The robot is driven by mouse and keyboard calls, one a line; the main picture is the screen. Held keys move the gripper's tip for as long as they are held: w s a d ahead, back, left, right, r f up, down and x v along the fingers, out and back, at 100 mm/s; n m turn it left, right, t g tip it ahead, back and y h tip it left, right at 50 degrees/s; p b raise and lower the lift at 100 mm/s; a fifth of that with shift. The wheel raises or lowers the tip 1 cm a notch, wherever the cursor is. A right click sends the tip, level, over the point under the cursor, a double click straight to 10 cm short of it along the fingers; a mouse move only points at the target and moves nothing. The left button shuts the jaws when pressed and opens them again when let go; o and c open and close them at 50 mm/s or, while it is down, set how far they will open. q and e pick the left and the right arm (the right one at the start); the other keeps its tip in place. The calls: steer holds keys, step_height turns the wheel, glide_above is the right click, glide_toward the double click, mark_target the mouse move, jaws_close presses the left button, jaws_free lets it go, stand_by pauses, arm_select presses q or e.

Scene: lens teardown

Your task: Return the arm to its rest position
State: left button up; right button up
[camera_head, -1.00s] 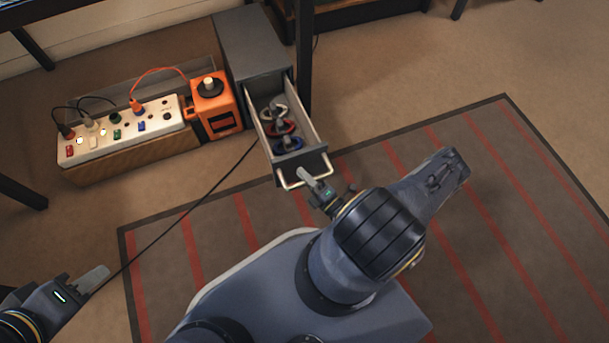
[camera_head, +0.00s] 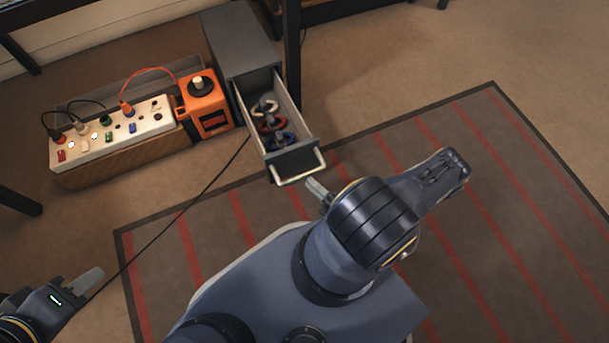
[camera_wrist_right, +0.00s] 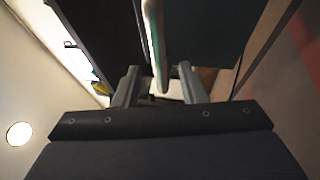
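My right gripper (camera_head: 316,187) is just off the lower right corner of the pulled-out drawer (camera_head: 307,128), near its pale bar handle (camera_head: 301,168). In the right wrist view its two fingers (camera_wrist_right: 157,86) stand apart with nothing clamped between them. A pale bar (camera_wrist_right: 154,40), seemingly the handle, runs down the picture towards the gap between the fingers. My left gripper (camera_head: 90,280) is at the lower left over bare floor, away from any object. Its fingers overlap from this angle, so their opening cannot be judged.
The grey cabinet (camera_head: 240,42) has its drawer open, with several ring-shaped parts (camera_head: 270,124) inside. An orange box (camera_head: 206,106) and a white power strip (camera_head: 110,135) with plugs stand to its left. A dark table leg (camera_head: 292,60) rises beside the cabinet. The striped rug (camera_head: 480,180) is clear at right.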

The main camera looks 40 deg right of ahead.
steer(key=shift+s+f, duration=0.1)
steer(key=shift+s, duration=0.35)
